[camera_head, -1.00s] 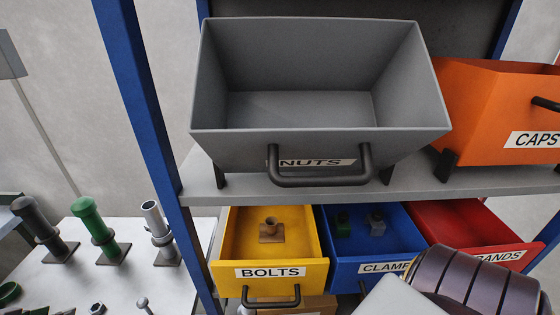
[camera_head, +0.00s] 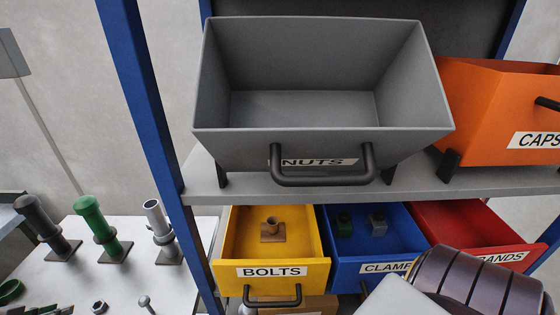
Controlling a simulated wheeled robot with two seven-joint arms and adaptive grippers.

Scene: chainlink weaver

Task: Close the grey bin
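The grey bin (camera_head: 400,120) labelled NUTS stands on the upper grey shelf. It is pulled forward and open at the top, and its inside looks empty. Its dark handle (camera_head: 322,181) is on the front face, below the label. Neither gripper's fingers can be seen. A dark, ribbed, rounded part at the lower right, with a light grey piece beside it, looks like part of my arm. Nothing touches the grey bin or its handle.
An orange CAPS bin (camera_head: 483,107) stands right of the grey bin. Below are open yellow BOLTS (camera_head: 229,258), blue CLAMP (camera_head: 345,272) and red (camera_head: 487,237) bins. A blue post (camera_head: 142,95) rises at left, beside a table with pipe pieces.

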